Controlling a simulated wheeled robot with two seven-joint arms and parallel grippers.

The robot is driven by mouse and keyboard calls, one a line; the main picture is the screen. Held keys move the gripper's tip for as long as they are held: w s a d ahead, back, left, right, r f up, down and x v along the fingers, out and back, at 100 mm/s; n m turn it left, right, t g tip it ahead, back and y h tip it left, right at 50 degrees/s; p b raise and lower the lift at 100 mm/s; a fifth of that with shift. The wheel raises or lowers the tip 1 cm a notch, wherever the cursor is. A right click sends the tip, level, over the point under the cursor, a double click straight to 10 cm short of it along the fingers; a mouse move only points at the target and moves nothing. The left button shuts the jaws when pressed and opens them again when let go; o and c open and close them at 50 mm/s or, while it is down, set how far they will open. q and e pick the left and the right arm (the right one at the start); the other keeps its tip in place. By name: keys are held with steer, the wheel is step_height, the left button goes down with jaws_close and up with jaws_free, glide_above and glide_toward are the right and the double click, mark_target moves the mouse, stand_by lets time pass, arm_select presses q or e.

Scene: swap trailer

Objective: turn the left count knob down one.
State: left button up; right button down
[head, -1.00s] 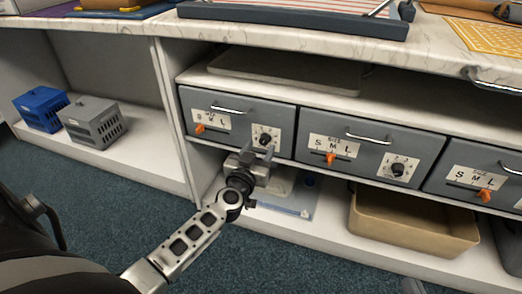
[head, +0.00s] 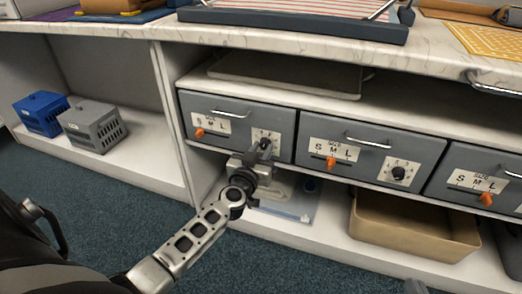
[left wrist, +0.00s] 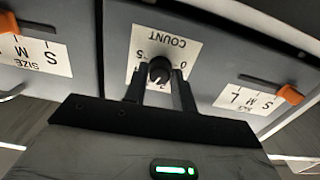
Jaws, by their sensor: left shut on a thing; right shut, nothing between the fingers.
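The left count knob (left wrist: 159,70) is a round black dial on a white COUNT card (left wrist: 165,45), which appears upside down in the left wrist view. It sits on the front of the leftmost grey drawer (head: 225,112). My left gripper (left wrist: 160,84) has one finger on each side of the knob and is shut on it. In the head view my left gripper (head: 262,148) reaches up to the card from below and hides most of the knob. The knob's exact setting is hard to read. My right gripper is not in view.
An orange size slider (head: 199,133) is on the same drawer. The middle drawer (head: 350,130) has its own count knob (head: 398,172) to the right. A tan bin (head: 410,225) is on the lower shelf. The counter edge (head: 290,38) overhangs above.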

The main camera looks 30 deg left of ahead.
arm_select(q)
steer(key=shift+n+p, duration=0.4)
steer(key=shift+n, duration=3.8)
arm_select(e)
steer(key=shift+d+f+n+h, duration=0.2)
steer(key=shift+f+n+h, duration=0.1)
steer(key=shift+f, duration=0.05)
arm_select(q)
steer(key=shift+d, duration=0.1)
steer(key=o, duration=1)
steer(key=shift+p, duration=0.3)
